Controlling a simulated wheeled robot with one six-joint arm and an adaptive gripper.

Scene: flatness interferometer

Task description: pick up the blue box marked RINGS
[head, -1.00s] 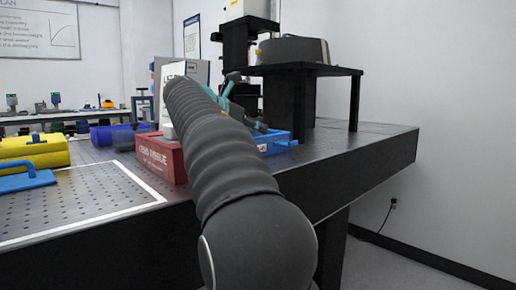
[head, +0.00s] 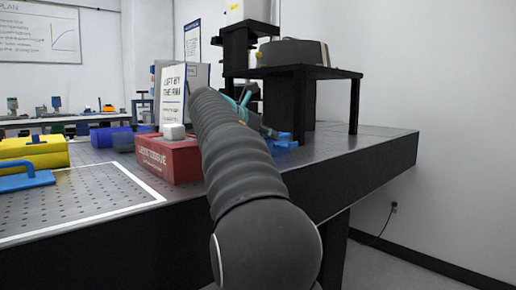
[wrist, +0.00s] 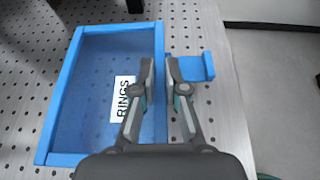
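The blue box (wrist: 103,158) marked RINGS is an open tray with low blue walls and a white RINGS label (wrist: 122,98). It sits on the perforated bench top, with a blue tab (wrist: 196,67) sticking out from its right wall. My gripper (wrist: 161,75) is over that right wall in the wrist view. Its fingers are partly open, one on each side of the wall, with only a narrow gap; I see no clear contact. In the head view my arm hides most of the box, and a blue part (head: 284,140) shows right of it.
A red box (head: 168,160) with a white block on it stands left of my arm, before a white sign (head: 172,92). A black raised stand (head: 310,72) with an instrument is behind. The bench's right edge (wrist: 232,95) is close to the blue tab.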

